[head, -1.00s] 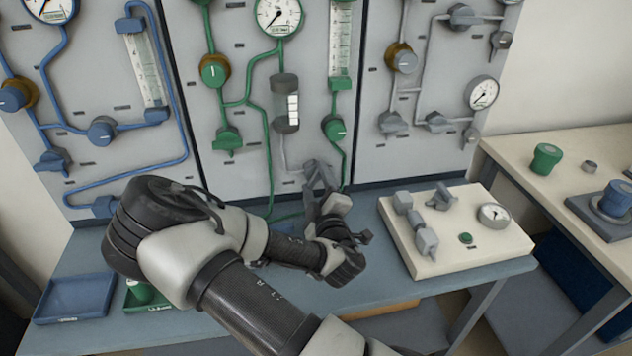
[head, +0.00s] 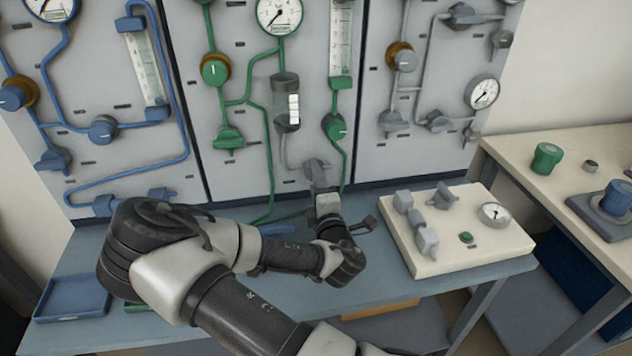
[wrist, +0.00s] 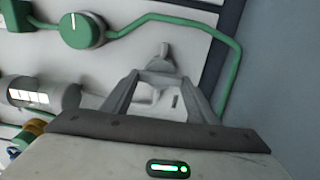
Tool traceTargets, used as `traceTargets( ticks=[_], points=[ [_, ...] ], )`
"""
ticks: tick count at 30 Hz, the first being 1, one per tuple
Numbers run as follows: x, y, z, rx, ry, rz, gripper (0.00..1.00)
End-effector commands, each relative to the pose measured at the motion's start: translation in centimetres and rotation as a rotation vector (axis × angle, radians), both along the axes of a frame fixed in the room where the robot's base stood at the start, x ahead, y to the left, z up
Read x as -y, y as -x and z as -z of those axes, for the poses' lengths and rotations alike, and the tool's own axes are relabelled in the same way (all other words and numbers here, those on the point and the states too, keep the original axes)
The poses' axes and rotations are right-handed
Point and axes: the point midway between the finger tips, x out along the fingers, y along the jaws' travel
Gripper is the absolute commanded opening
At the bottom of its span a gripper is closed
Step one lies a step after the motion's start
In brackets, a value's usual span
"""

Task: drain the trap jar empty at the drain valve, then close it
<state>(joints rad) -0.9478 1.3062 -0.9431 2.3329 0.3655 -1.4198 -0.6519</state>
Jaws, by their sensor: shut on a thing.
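The trap jar (head: 286,102) is a dark-capped cylinder with a pale window, upright on the middle panel. It also shows at the left of the wrist view (wrist: 68,96). A pale pipe runs down from it to the grey drain valve (head: 315,168), low on the panel. The drain valve also shows between my fingers in the wrist view (wrist: 162,63). My gripper (head: 322,190) is at the drain valve, shut on its handle. The fingers and wrist hide part of the handle in the head view. I cannot tell the liquid level in the jar.
Green knobs and pipes are close by, including a green knob (head: 335,127) just above the drain valve. A cream box (head: 450,235) with valves and a gauge stands right of my wrist. A blue tray (head: 73,298) lies at the left.

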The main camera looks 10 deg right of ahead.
Motion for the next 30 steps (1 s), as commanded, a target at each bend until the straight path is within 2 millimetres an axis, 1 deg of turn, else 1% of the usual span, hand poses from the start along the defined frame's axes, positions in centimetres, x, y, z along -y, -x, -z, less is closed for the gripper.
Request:
traceTargets(
  ticks=[10, 11, 12, 14, 24, 26, 29, 30],
  points=[
    [0.2, 0.1, 0.1, -0.003, 0.007, 0.004, 0.31],
    [0.2, 0.1, 0.1, -0.003, 0.007, 0.004, 0.56],
    [0.2, 0.1, 0.1, -0.003, 0.007, 0.004, 0.63],
    [0.2, 0.1, 0.1, -0.003, 0.006, 0.004, 0.72],
    [0.1, 0.3, 0.0, -0.002, 0.004, 0.002, 0.72],
    [0.1, 0.8, 0.0, -0.003, 0.004, 0.003, 0.72],
    [0.1, 2.2, 0.0, -0.004, 0.004, 0.003, 0.72],
    [0.1, 3.0, 0.0, -0.004, 0.005, 0.003, 0.72]
  ],
)
